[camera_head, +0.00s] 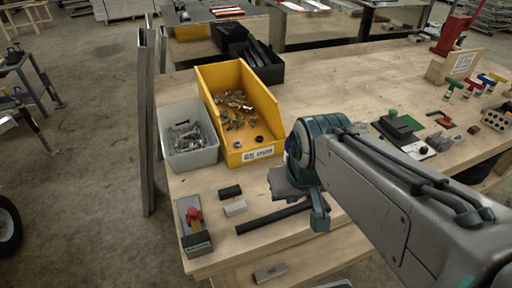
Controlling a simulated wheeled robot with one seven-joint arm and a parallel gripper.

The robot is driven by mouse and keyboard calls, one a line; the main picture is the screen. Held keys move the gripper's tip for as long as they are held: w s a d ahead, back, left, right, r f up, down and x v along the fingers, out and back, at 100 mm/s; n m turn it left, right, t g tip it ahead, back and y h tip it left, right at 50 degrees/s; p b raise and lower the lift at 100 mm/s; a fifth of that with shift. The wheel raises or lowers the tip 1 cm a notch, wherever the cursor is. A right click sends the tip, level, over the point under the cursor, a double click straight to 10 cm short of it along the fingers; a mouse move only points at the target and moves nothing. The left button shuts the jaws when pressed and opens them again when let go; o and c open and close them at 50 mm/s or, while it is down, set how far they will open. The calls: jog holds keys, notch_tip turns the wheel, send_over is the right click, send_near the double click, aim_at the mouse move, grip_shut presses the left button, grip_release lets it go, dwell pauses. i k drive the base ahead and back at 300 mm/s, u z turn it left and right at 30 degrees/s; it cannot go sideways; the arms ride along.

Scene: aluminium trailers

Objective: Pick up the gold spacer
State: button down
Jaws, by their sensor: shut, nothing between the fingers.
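I cannot pick out a gold spacer for certain. Several small silvery and brassy metal parts (235,104) lie loose in the yellow bin (264,98), too small to tell apart. My arm reaches in from the lower right, and my gripper (319,216) hangs at its end over the front part of the wooden table, right of the yellow bin's front. The gripper is shut with nothing visible in it. My arm hides the table behind and beneath it.
A grey bin of metal parts (190,146) stands left of the yellow bin. A dark bar (272,217), small blocks (233,199) and a tray with a red knob (192,232) lie in front. Black bins (262,62) stand behind. Tools and fixtures crowd the right.

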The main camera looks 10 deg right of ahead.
aim_at(196, 226)
jog(key=z, duration=2.9)
jog(key=k, duration=1.4)
jog(key=u, duration=2.05)
